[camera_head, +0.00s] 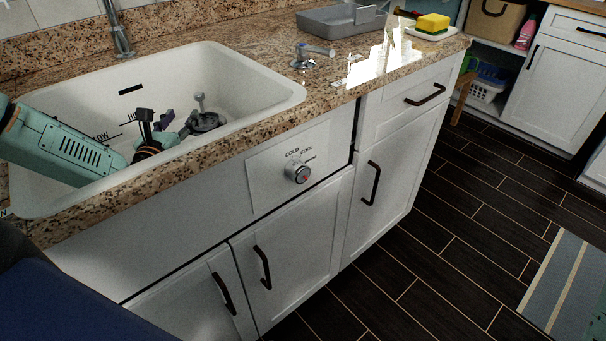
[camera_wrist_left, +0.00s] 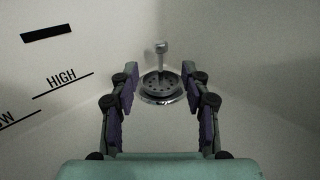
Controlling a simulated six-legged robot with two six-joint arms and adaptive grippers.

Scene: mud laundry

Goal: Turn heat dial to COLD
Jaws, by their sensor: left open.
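The heat dial (camera_head: 297,172) is a round silver knob on a white panel (camera_head: 262,186) on the cabinet front below the sink. Labels above it read COLD and what looks like COOL; its exact setting is too small to tell. My left gripper (camera_head: 176,128) is inside the white sink, to the left of the dial and apart from it. In the left wrist view the left gripper (camera_wrist_left: 161,105) is open and empty, with the drain (camera_wrist_left: 161,86) and its upright plug stem beyond the fingers. My right gripper is not in view.
The white sink (camera_head: 262,82) has LOW and HIGH marks on its wall. A lever (camera_head: 314,52) sits on the granite counter, with a grey tray (camera_head: 340,20) and yellow sponge (camera_head: 433,22) behind. Cabinet handles (camera_head: 263,266) stick out below the dial.

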